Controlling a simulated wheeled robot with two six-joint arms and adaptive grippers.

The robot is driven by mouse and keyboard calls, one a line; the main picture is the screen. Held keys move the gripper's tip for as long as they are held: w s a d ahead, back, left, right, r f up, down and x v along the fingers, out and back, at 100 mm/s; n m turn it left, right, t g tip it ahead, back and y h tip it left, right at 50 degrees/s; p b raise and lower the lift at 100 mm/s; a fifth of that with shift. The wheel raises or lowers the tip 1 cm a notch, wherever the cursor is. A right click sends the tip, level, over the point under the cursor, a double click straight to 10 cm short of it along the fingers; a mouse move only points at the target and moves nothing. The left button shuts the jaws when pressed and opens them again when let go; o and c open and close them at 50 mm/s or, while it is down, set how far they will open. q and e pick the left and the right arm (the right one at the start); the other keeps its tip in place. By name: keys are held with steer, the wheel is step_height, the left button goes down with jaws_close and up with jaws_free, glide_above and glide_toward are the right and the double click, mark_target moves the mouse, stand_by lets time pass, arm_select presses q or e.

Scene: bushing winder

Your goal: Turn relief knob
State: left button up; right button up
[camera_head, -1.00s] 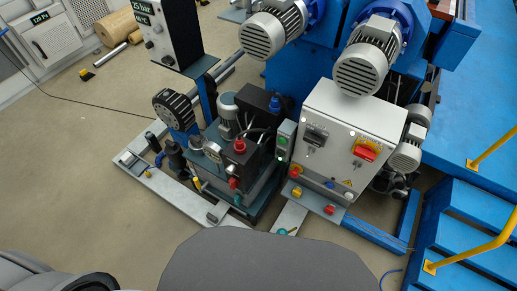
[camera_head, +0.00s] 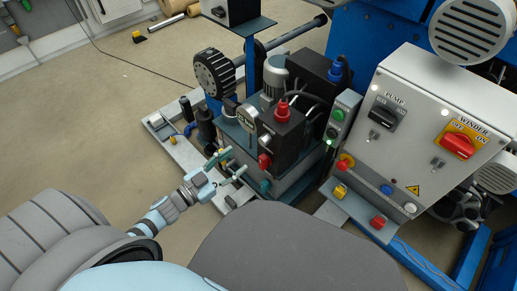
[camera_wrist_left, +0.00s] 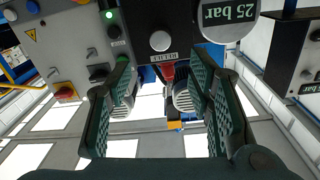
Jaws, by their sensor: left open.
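The relief knob (camera_wrist_left: 160,40) is a round silver knob beside an upside-down RELIEF label in the left wrist view. It sits on the dark valve block, which in the head view (camera_head: 282,136) has a red cap on top and a red knob (camera_head: 264,161) low on its front. My left gripper (camera_head: 234,163) is open and empty in front of the block, apart from it as far as I can tell. In the left wrist view its two green ribbed fingers (camera_wrist_left: 160,76) stand wide apart, with the relief knob ahead between them. My right gripper is not in view.
A 25 bar display (camera_wrist_left: 228,15) is close to the relief knob. A green-lit button box (camera_head: 341,120) and the white PUMP and WINDER cabinet (camera_head: 415,140) stand to the right. A black handwheel (camera_head: 213,72) is behind left. The floor at left is open.

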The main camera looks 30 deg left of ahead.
mark_target(261, 142)
arm_select(q)
steer(key=b+x, duration=0.1)
steer(key=x, duration=0.9)
steer(key=shift+f+b, duration=0.1)
steer(key=shift+b, duration=0.3)
steer(key=shift+w+d, duration=0.1)
steer(key=shift+w, duration=0.25)
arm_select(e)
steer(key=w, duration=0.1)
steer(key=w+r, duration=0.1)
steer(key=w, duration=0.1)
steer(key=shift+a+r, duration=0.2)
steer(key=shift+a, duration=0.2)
arm_select(q)
jaws_close()
steer(key=shift+m, duration=0.3)
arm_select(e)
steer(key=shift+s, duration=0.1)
